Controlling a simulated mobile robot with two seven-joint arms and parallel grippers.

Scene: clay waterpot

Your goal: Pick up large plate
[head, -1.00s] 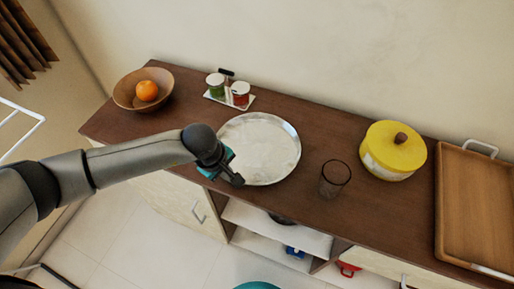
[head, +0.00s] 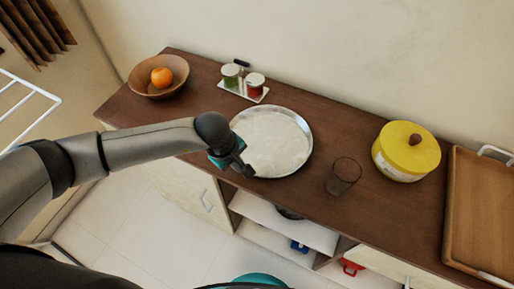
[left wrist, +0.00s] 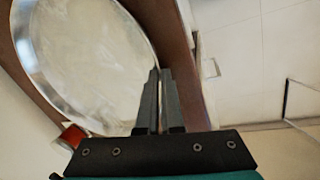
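The large plate (head: 271,140) is round, shiny and silvery. It lies on the dark brown counter, near its front edge. My left gripper (head: 247,171) is at the plate's front left rim in the head view. In the left wrist view the plate (left wrist: 85,55) fills the upper left, and the fingers of my left gripper (left wrist: 160,88) are close together at its rim, with a thin gap between them. They look shut on the rim, though the contact is partly hidden. The plate looks flat on the counter. My right gripper is out of view.
A wooden bowl (head: 172,88) with an orange (head: 161,77) and a spice tray (head: 235,92) stand behind the plate. A dark glass (head: 343,176) is close on its right, then a yellow pot (head: 407,152) and a wooden tray (head: 480,210). An open shelf (head: 285,231) lies below.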

